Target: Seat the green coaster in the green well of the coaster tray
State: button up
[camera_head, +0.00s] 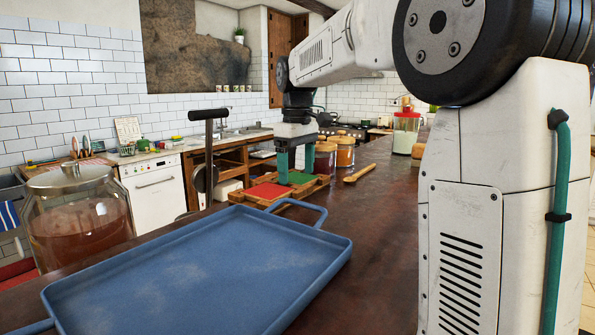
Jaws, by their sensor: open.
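The wooden coaster tray (262,201) lies on the dark counter beyond the blue tray. A red square (269,191) shows on its near left part. A green square (299,178), partly covered by the fingers, shows on its far right part. I cannot tell whether this green is the green coaster, the green well, or one in the other. My gripper (296,168) points down just over the green square. Its two teal fingers are apart, with nothing clearly held between them. Whether the fingertips touch the tray is too small to tell.
A big blue tray (190,275) with handles fills the near counter. A lidded glass jar (80,215) stands left. Jars with amber contents (344,152) and a wooden spoon (359,173) are beyond the coaster tray. Bare counter (385,215) lies right, beside my arm.

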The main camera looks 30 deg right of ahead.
aim_at(298, 178)
notch_tip(298, 178, up, 7)
jog(key=shift+f, duration=0.1)
dwell(0.7)
